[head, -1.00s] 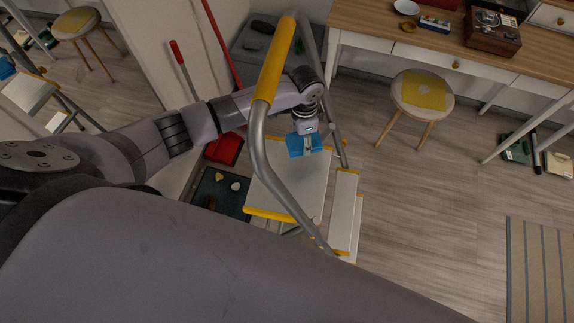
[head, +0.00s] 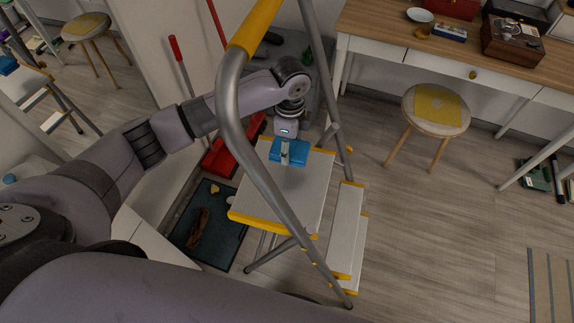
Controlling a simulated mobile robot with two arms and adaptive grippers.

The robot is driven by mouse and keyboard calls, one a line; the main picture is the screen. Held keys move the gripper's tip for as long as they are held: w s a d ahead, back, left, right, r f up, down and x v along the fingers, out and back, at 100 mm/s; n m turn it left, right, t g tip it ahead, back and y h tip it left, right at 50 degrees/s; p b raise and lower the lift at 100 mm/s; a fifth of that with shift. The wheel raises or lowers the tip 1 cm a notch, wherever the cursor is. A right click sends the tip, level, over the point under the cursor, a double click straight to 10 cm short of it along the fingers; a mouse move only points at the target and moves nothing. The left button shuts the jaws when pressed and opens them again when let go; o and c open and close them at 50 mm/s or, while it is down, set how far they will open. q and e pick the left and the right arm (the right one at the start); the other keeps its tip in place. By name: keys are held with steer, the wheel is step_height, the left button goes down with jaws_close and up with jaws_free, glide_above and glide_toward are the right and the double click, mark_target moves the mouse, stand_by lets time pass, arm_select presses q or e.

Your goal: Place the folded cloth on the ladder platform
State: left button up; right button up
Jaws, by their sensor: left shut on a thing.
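The folded cloth (head: 289,153) is blue and sits at the far edge of the ladder platform. My left gripper (head: 288,160) points down and is shut on the cloth. The ladder platform (head: 290,193) is a pale grey panel with yellow edges. The cloth is over the platform's far part; I cannot tell whether it touches the surface. The ladder's grey rail with a yellow grip (head: 254,30) rises in front of the platform. My right gripper is not in view.
Ladder steps (head: 346,230) go down on the right. A dark tray (head: 208,228) with small items and a red dustpan (head: 228,155) lie on the left. A stool with a yellow cloth (head: 437,104) stands right, near a wooden desk (head: 400,30). Open floor lies at right.

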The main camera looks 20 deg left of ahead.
arm_select(q)
steer(key=shift+f, duration=2.85)
steer(key=shift+f, duration=0.15)
steer(key=o, duration=1.1)
step_height(320, 180, up, 12)
steer(key=shift+r, duration=0.15)
